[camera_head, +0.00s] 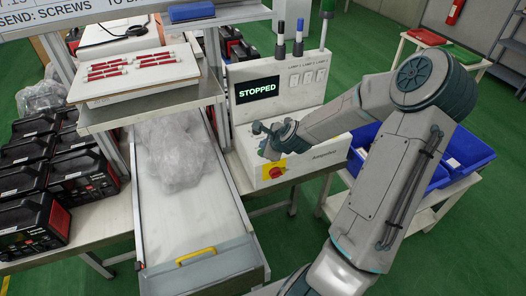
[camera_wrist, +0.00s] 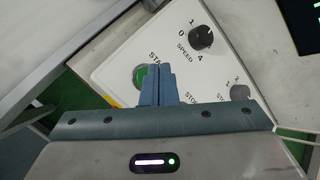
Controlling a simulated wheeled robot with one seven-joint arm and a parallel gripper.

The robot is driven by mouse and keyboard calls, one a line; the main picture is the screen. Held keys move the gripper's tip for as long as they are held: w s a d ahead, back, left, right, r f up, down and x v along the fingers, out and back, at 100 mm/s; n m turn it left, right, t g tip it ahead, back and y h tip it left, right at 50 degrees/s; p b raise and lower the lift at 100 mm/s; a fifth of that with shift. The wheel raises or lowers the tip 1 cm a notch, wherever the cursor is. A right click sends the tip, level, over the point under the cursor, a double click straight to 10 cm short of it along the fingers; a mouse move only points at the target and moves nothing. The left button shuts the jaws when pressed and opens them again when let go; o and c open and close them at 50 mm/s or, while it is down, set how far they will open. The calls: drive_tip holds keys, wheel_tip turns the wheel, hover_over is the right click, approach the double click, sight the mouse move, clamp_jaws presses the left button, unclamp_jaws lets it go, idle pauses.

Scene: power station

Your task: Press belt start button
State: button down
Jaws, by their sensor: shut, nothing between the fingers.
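The belt control box (camera_head: 310,93) stands right of the conveyor, and its display (camera_head: 258,90) reads "STOPPED". In the wrist view, the green start button (camera_wrist: 140,75) sits on the white panel (camera_wrist: 150,40) beside letters reading "STA". My gripper (camera_wrist: 158,72) is shut and empty, its fingertips over the panel at the button's right edge and partly covering it. I cannot tell whether they touch it. In the head view, my gripper (camera_head: 262,130) is in front of the box and hides part of the panel.
A speed knob (camera_wrist: 201,37) and another dark knob (camera_wrist: 240,92) are on the panel. A red rotary switch (camera_head: 277,172) on a yellow plate is low on the box. The conveyor (camera_head: 190,215) carries a clear plastic bag (camera_head: 175,150). Blue bins (camera_head: 455,155) stand at right.

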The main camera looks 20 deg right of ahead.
idle(0.4)
drive_tip(key=shift+f+b, duration=0.3)
drive_tip(key=shift+f, duration=0.1)
drive_tip(key=shift+f+b, duration=0.3)
drive_tip(key=shift+f, duration=0.1)
idle(0.5)
idle(0.3)
drive_tip(key=shift+r+p, duration=0.7)
drive_tip(key=shift+r, duration=0.1)
wheel_tip(320, 180, up, 5)
drive_tip(key=p, duration=0.4)
drive_tip(key=shift+r, duration=0.1)
idle(0.5)
